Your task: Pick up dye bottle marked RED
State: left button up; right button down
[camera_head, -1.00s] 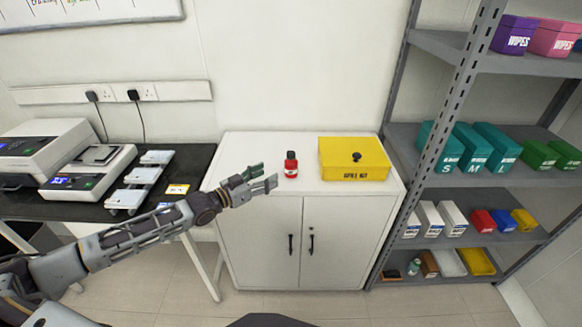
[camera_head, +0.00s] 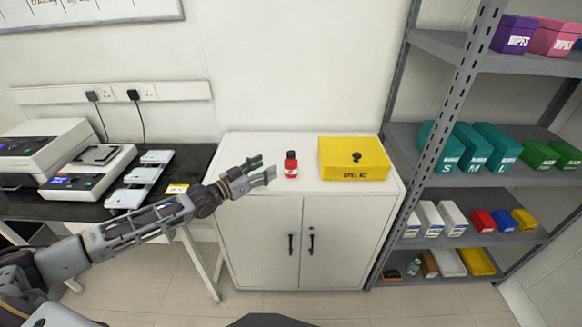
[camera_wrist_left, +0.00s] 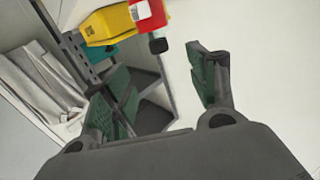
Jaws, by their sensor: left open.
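The dye bottle (camera_head: 291,165) is small and red with a black cap and a white label. It stands upright on the white cabinet (camera_head: 240,147), left of the yellow box; I cannot read its label. My left gripper (camera_head: 267,169) is open and empty, just left of the bottle and apart from it. In the left wrist view the bottle (camera_wrist_left: 142,14) shows at the top, partly cut off, beyond the open fingers of my left gripper (camera_wrist_left: 160,98). My right gripper is not in view.
A yellow spill kit box (camera_head: 353,159) stands right of the bottle on the cabinet. A grey shelf rack (camera_head: 437,140) with boxes is at the right. A black bench (camera_head: 190,165) with instruments is at the left. The cabinet top's front is clear.

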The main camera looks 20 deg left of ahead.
aim_at(289, 154)
pick_arm(q)
jog(key=shift+x, duration=3.55)
jog(key=shift+d, duration=0.1)
jog(key=shift+w+d+r, duration=0.1)
jog(key=shift+w+d, duration=0.1)
jog(key=shift+w, duration=0.15)
jog(key=shift+w+d, duration=0.25)
jog(key=shift+w, duration=0.25)
jog(key=shift+x, duration=1.15)
jog(key=shift+w+d, duration=0.2)
jog(key=shift+w, duration=0.1)
jog(key=c, duration=1.3)
grip_shut()
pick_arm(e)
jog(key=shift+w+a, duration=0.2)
